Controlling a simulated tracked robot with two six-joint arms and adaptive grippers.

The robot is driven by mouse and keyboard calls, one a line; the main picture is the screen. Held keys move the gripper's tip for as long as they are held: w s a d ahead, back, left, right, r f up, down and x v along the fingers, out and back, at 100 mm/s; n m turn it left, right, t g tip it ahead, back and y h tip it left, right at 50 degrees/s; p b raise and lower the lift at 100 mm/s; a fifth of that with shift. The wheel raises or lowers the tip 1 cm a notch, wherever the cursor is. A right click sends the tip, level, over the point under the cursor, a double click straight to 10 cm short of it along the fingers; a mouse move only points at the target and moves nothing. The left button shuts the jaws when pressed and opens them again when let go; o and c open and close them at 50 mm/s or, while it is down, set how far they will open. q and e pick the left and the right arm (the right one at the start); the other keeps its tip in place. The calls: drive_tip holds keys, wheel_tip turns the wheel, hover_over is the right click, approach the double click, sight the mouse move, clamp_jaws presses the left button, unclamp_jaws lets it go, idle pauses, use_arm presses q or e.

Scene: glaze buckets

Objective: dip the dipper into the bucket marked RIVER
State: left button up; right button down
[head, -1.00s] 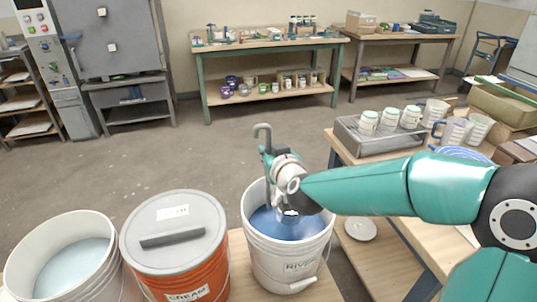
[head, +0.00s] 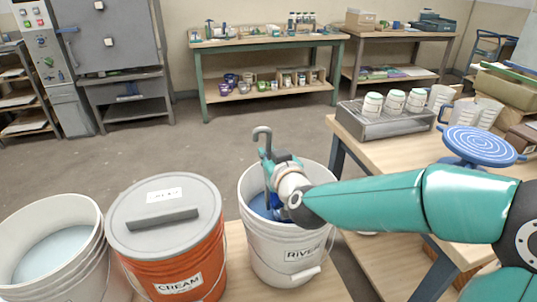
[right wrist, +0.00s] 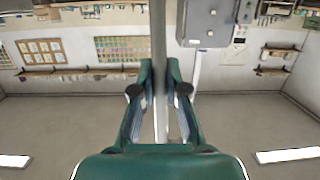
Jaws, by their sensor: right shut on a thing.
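The white bucket marked RIVER (head: 288,254) stands at the front of the bench in the head view, with blue glaze (head: 258,206) inside. My right gripper (head: 268,168) is over the bucket's opening, near its rear left rim. It is shut on the grey dipper (head: 263,134), whose hooked handle end sticks up above the fingers. In the right wrist view the dipper's straight handle (right wrist: 159,50) runs between the two fingers (right wrist: 158,92). The dipper's lower end is hidden behind the gripper and bucket, so I cannot tell its depth. My left gripper is out of view.
Left of RIVER stand an orange bucket marked CREAM (head: 178,278) with a grey lid and an open white bucket (head: 72,262) of pale liquid.

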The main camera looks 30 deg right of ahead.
sight(271, 139)
wheel_tip(271, 139, down, 9)
drive_tip(key=b, duration=0.7)
drive_tip(key=shift+b, duration=0.3)
drive_tip(key=shift+f, duration=0.1)
drive_tip(key=shift+w+d, duration=0.1)
idle(2.2)
drive_tip(key=shift+r, duration=0.25)
idle(0.4)
drive_tip(key=shift+n+y, duration=0.3)
drive_tip(key=shift+n, duration=0.1)
drive_tip(key=shift+r+p, duration=5.5)
drive_tip(key=shift+r, duration=0.7)
drive_tip(key=shift+s+r, duration=0.1)
drive_tip(key=shift+s, duration=0.15)
drive_tip(key=shift+s+a+r+t, duration=0.2)
drive_tip(key=shift+s+r+t, duration=0.15)
drive_tip(key=shift+r, duration=0.25)
